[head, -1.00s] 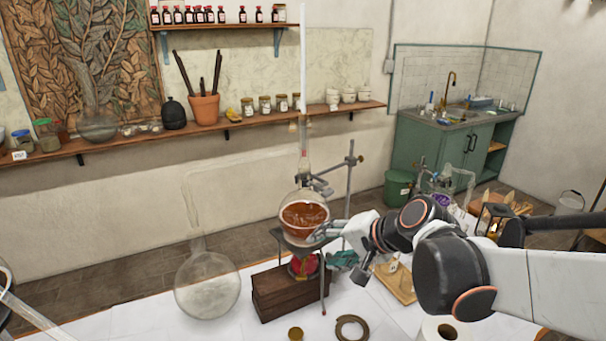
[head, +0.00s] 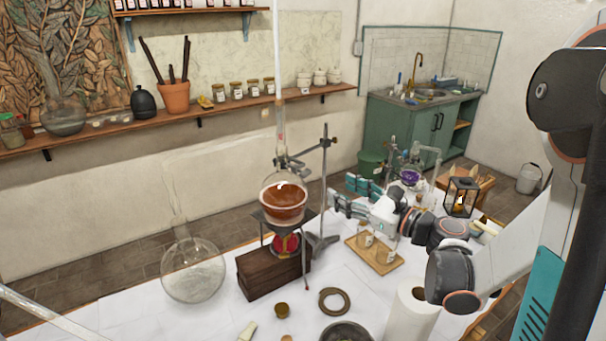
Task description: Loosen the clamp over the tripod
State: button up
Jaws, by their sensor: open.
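A round flask of amber liquid (head: 284,203) sits over the black tripod (head: 306,262). The clamp (head: 292,163) is at the flask's neck, on an arm from the upright metal stand rod (head: 323,185). Whether its jaws are tight is too small to tell. My gripper (head: 343,193) is open and empty to the right of the flask and rod, lower than the clamp and apart from it. Its fingers point left.
A red burner (head: 286,243) is under the tripod, near a dark wooden block (head: 270,272). A large clear flask (head: 193,270) stands left. A tray of jars (head: 374,252), paper roll (head: 411,312) and lantern (head: 461,198) are right. White table shows bare at front left.

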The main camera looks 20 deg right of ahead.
aim_at(309, 175)
jog(key=b+x, duration=0.1)
jog(key=x, duration=1.2)
jog(key=shift+c, duration=0.2)
jog(key=c, duration=1)
